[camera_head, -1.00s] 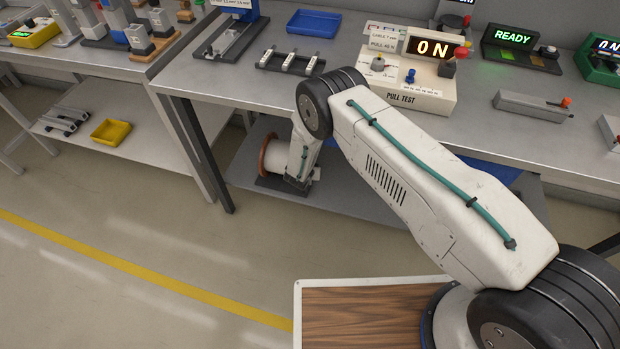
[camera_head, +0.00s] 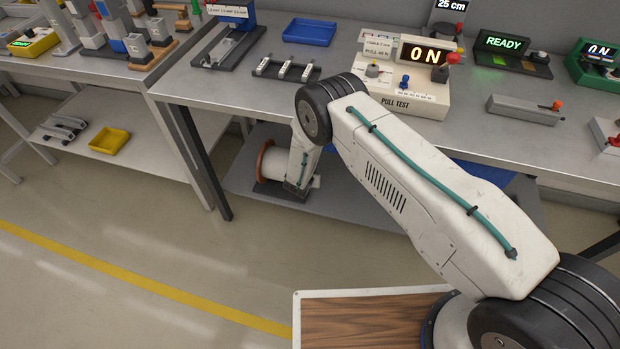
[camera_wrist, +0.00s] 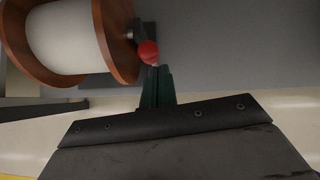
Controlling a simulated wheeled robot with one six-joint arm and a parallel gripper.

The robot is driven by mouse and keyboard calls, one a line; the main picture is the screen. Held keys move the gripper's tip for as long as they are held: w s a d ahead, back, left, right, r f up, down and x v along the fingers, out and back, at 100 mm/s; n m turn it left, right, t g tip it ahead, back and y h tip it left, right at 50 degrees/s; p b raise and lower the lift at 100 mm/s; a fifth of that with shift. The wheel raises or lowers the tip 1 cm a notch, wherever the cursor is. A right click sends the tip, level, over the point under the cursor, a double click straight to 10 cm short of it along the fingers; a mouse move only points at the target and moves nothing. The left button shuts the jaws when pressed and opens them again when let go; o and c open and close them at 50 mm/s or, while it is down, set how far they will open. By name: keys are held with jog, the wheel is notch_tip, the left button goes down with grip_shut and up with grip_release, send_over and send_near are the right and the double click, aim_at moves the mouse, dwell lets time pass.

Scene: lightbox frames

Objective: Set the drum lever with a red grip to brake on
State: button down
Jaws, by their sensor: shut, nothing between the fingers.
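The cable drum (camera_head: 274,162) lies on the lower shelf under the bench, a white core between brown flanges. It also fills the upper left of the wrist view (camera_wrist: 66,38). The lever's round red grip (camera_wrist: 148,52) shows there beside the right flange, with a short dark arm behind it. My gripper (camera_wrist: 155,72) is shut and empty, its dark green fingertips right at the lower edge of the red grip; I cannot tell whether they touch. In the head view my arm's end is beside the drum, and the red grip cannot be made out.
A bench leg (camera_head: 205,165) stands left of the drum.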

jog(key=s+a+r, duration=0.1)
jog(key=s+r, duration=0.3)
jog(key=r, duration=0.5)
jog(key=shift+s+a, duration=0.15)
jog(key=shift+a, duration=0.15)
jog(key=shift+r, duration=0.1)
